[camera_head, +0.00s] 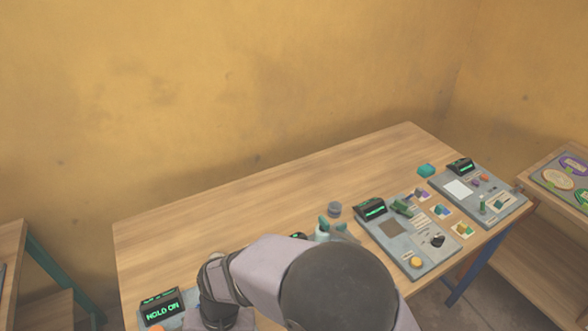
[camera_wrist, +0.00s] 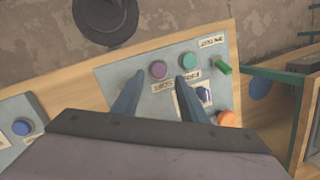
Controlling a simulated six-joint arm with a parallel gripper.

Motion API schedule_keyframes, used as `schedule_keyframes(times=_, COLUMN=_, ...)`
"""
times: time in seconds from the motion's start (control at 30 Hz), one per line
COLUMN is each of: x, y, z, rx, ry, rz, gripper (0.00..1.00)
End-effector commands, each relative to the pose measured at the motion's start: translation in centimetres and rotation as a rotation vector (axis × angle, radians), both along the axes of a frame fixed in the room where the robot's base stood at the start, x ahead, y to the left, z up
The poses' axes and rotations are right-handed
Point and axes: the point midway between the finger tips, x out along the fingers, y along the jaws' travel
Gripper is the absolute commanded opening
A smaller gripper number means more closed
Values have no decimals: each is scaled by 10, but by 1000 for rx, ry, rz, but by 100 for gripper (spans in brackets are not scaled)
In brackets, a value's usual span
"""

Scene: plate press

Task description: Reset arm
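In the wrist view, my gripper (camera_wrist: 160,77) shows two blue-grey fingers standing apart with nothing held between them. They are over a light grey panel (camera_wrist: 115,72), and a purple button (camera_wrist: 158,69) shows between the fingertips. I cannot tell how far above the panel they are. A teal button (camera_wrist: 188,61), a green lever (camera_wrist: 222,68) and an orange knob (camera_wrist: 226,118) are to the right on the panel. In the head view, my arm fills the bottom middle, and my fingers cannot be made out there.
The wooden table (camera_head: 220,212) is bare along its back and left. A "HOLD ON" display (camera_head: 161,307) stands at the front left. A grey control panel (camera_head: 393,230) and another panel (camera_head: 459,188) are at the right, with small cards between them. A small dark cylinder (camera_head: 334,209) stands behind my arm.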

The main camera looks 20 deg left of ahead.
Motion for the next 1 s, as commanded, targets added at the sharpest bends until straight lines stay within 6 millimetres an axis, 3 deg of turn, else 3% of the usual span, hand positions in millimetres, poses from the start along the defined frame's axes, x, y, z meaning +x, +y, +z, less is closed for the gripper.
schedule_keyframes(times=0.17, x=-4, y=-63, z=-8, rx=-44, ry=-26, rz=326, gripper=39)
schedule_keyframes(times=0.37, x=22, y=-150, z=4, rx=-87, ry=-40, rz=477, gripper=39)
schedule_keyframes(times=0.5, x=41, y=-209, z=17, rx=-114, ry=-53, rz=392, gripper=39)
schedule_keyframes(times=0.7, x=60, y=-280, z=36, rx=-122, ry=-90, rz=147, gripper=39)
schedule_keyframes(times=1.0, x=100, y=-346, z=68, rx=-99, ry=-208, rz=-233, gripper=39)
